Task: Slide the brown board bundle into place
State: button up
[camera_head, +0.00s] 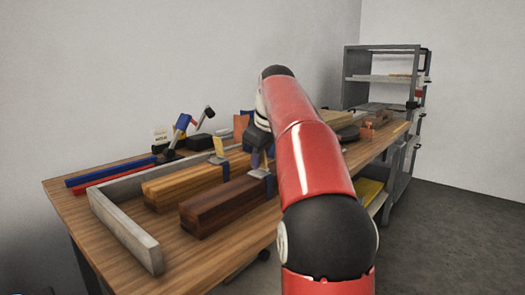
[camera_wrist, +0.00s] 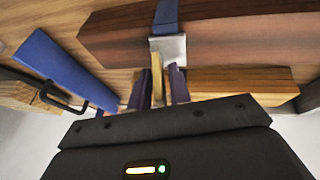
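The brown board bundle (camera_head: 225,204), a dark stack of boards, lies along the front of the workbench. It has a blue strap (camera_wrist: 166,14) and a metal buckle plate (camera_wrist: 169,48) with an upright yellow tab (camera_wrist: 157,80). My gripper (camera_head: 258,160) is at the strapped part of this bundle; my arm hides the bundle's far end. In the wrist view, my gripper's dark fingers (camera_wrist: 161,84) stand close on both sides of the tab and appear shut on it. A lighter board bundle (camera_head: 180,187) lies parallel behind, with its own tab. A grey angled fence (camera_head: 125,231) stands to the left of both.
Blue and red bars (camera_head: 110,174) lie at the back left behind the fence. A small blue-and-black device (camera_head: 181,128) and other items stand along the wall. Bare bench top lies between the dark bundle and the fence. A grey shelf rack (camera_head: 382,77) stands at the far right.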

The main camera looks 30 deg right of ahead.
jog(key=shift+f, duration=0.2)
grip_shut()
jog(key=shift+r, duration=0.15)
dwell(1.2)
